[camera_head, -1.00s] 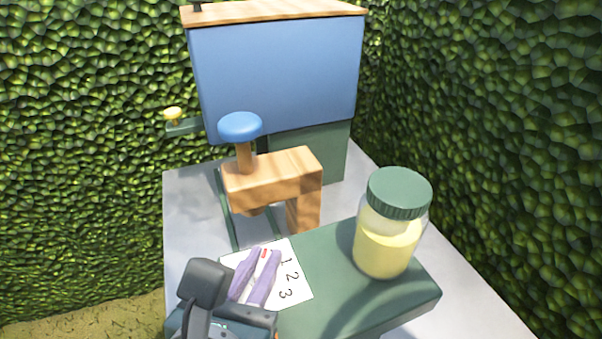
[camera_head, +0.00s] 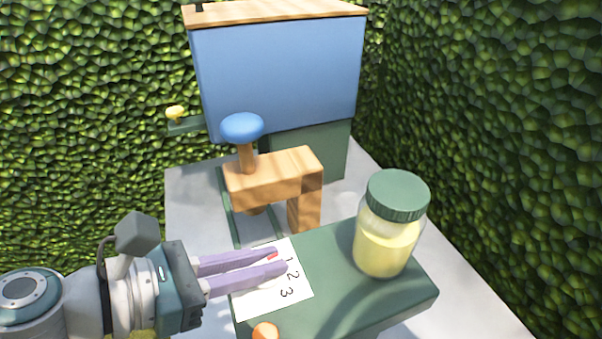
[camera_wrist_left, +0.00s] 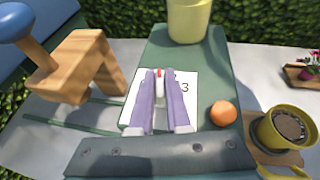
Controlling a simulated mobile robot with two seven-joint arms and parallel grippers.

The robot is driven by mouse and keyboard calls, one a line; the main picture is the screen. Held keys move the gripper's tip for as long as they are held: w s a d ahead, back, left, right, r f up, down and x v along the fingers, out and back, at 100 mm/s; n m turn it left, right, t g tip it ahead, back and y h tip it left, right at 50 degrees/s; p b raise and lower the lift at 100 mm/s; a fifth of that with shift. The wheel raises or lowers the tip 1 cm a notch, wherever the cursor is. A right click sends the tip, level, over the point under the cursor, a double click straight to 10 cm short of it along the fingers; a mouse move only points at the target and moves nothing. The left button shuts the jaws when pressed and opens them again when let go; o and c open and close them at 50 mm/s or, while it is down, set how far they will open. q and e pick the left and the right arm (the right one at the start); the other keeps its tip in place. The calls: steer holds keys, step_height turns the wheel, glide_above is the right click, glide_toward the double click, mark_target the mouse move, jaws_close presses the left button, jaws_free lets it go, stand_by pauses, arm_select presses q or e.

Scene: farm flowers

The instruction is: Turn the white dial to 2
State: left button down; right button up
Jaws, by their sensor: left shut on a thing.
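The white dial (camera_wrist_left: 159,91) shows between my left fingers in the left wrist view, with a red mark at its far end. In the head view the fingers cover most of it, and the red mark (camera_head: 272,255) points right, close to the numeral 1. The dial sits on a white card (camera_head: 265,300) printed 1, 2, 3, with the 2 (camera_head: 294,275) right of the fingertips. My left gripper (camera_head: 279,259) reaches in from the left and is shut on the dial, one purple finger along each side. My right gripper is not in view.
The card lies on a green block (camera_head: 330,265), beside a green-lidded jar (camera_head: 390,225). A wooden arch with a blue knob (camera_head: 242,127) stands behind. An orange ball (camera_head: 265,332) is at the block's near edge. A yellow cup (camera_wrist_left: 283,130) stands right in the wrist view.

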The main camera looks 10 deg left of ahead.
arm_select(q)
steer(key=m+g+h+b, duration=0.1)
steer(key=m+g, duration=0.1)
steer(key=m+g+h+b, duration=0.1)
steer(key=m+h+b, duration=0.1)
steer(key=shift+w+a+f+g+b, duration=0.1)
steer(key=shift+w+f+g+b, duration=0.05)
steer(key=shift+g+b, duration=0.2)
steer(key=shift+m+g+h+b, duration=0.4)
steer(key=shift+m+g+b, duration=0.5)
steer(key=shift+m+g, duration=0.25)
steer(key=shift+r, duration=0.2)
steer(key=c, duration=0.9)
jaws_free()
steer(key=v, duration=1)
steer(key=shift+b, duration=0.35)
